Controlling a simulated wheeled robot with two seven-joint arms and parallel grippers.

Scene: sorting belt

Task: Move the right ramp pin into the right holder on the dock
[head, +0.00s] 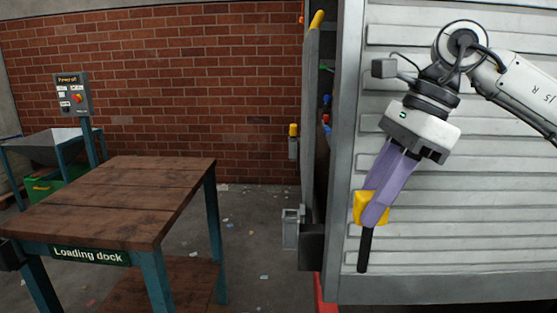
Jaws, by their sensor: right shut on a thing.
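My right gripper (376,210) comes in from the upper right, its purple fingers pointing down. It is shut on the ramp pin, which has a yellow head (360,205) and a black shaft (365,250) hanging almost upright below the fingers. The pin is in front of the pale slatted panel; I cannot tell the gap between them. A grey open-topped holder (291,229) is to the left of the pin, beside the panel's edge, and looks empty. Farther back, a similar holder (293,148) has a yellow piece (293,130) in its top. My left gripper is not in view.
A wooden table (120,190) with a "Loading dock" sign (88,256) stands at the left. A control box (72,95) on a post, a metal chute (50,147) and a green bin (45,186) are behind it. Open floor with scraps lies between table and holders.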

